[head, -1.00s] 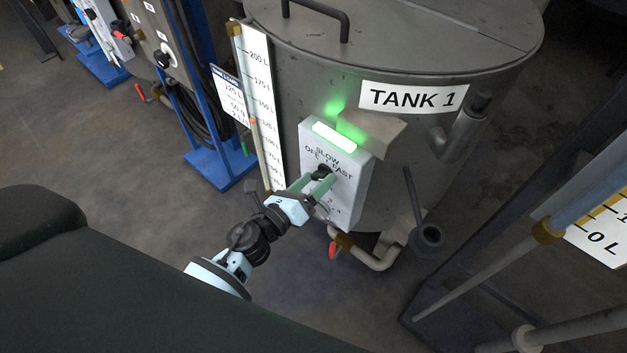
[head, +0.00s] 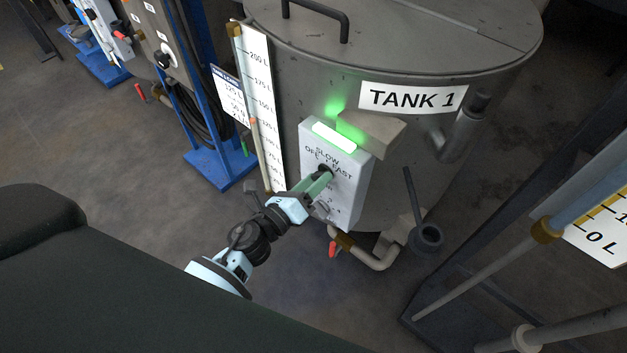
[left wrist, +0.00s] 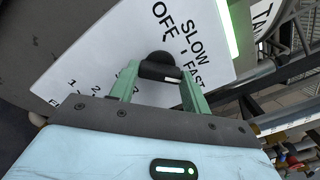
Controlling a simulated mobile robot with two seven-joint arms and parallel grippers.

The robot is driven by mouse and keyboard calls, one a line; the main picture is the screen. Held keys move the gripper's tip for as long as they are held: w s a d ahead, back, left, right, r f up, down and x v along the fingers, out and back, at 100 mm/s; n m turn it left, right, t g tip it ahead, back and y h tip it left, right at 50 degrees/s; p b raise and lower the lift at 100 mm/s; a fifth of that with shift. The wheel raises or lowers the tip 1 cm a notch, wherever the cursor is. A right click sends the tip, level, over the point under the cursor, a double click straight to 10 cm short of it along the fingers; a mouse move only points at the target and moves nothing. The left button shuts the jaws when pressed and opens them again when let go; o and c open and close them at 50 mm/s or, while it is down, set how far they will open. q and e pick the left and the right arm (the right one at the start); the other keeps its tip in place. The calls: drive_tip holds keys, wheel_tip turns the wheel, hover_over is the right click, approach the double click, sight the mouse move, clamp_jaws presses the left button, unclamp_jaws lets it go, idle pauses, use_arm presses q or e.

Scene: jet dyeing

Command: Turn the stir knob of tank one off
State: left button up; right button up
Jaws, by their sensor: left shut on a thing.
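Tank one (head: 400,130) is a grey metal vessel labelled "TANK 1". Its white control box (head: 351,185) carries a lit green lamp (head: 335,137) and the labels OFF, SLOW and FAST. The black stir knob (head: 325,169) sits under these labels; it also shows in the left wrist view (left wrist: 158,62). My left gripper (head: 323,178) is shut on the stir knob, with a green finger on each side of it in the left wrist view (left wrist: 157,75). The fingers partly hide the knob, and I cannot tell its setting for sure. My right gripper is not in view.
A second, lower knob (head: 322,209) is on the same box, close under my gripper. A level scale (head: 262,100) stands left of the box. A pipe with a red-handled valve (head: 333,249) is below. Blue stands (head: 220,170) are at the left; floor is clear between.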

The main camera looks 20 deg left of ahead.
use_arm(q)
drive_tip(key=n+p, duration=0.4)
drive_tip(key=n, duration=1.1)
drive_tip(key=shift+r, duration=0.15)
drive_tip(key=n+p, duration=0.1)
drive_tip(key=n, duration=0.2)
drive_tip(key=shift+n, duration=0.4)
drive_tip(key=o, duration=1)
